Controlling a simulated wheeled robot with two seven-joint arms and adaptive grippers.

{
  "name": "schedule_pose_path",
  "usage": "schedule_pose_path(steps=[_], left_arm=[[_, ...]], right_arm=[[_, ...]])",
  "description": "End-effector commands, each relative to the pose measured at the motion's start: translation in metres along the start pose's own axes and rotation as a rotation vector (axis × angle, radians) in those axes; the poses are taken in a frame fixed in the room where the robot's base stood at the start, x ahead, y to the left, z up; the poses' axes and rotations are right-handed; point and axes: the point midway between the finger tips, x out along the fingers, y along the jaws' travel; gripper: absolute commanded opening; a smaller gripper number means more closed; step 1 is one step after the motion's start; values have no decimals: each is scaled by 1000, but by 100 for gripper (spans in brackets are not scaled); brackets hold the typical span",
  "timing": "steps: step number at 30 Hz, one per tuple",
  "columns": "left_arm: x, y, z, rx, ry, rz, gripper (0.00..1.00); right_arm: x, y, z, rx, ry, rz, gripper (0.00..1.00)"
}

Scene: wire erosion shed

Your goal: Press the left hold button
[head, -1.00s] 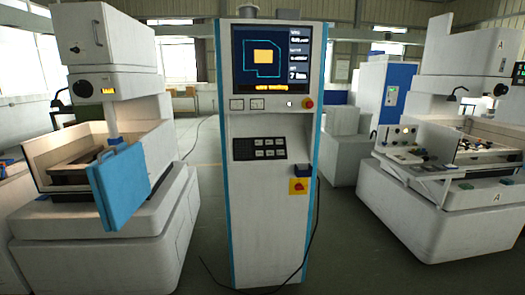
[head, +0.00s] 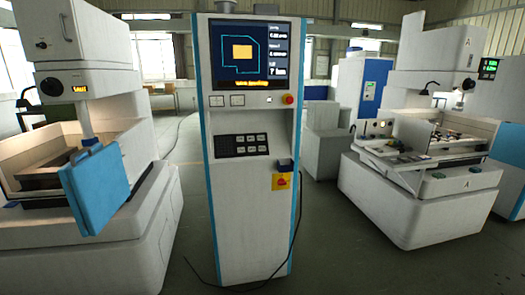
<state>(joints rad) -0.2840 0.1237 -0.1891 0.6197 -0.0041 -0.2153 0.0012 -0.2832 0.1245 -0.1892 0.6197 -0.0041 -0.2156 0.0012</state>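A tall white control cabinet (head: 228,190) with blue side edges stands upright in the middle of the head view. Below its screen (head: 248,48) are two small pale square buttons side by side, the left one (head: 217,100) and the right one (head: 237,100). Their labels are too small to read, so I cannot tell which is the left hold button. A red round button (head: 288,99) sits at the right end of the same row. Neither of my grippers is in view.
A dark keypad (head: 237,145) and a red-and-yellow switch (head: 281,181) are lower on the cabinet. A white machine with an open blue door (head: 95,190) stands at left, another machine (head: 425,205) at right. A black cable (head: 215,287) trails on the floor; floor between the machines is mostly clear.

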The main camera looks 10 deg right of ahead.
Motion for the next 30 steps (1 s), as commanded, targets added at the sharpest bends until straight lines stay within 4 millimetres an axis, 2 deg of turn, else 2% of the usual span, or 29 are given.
schedule_pose_path(steps=[1,4,30], left_arm=[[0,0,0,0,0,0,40],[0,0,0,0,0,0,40],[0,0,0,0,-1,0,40]], right_arm=[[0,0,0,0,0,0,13],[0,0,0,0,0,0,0],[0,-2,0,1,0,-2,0]])
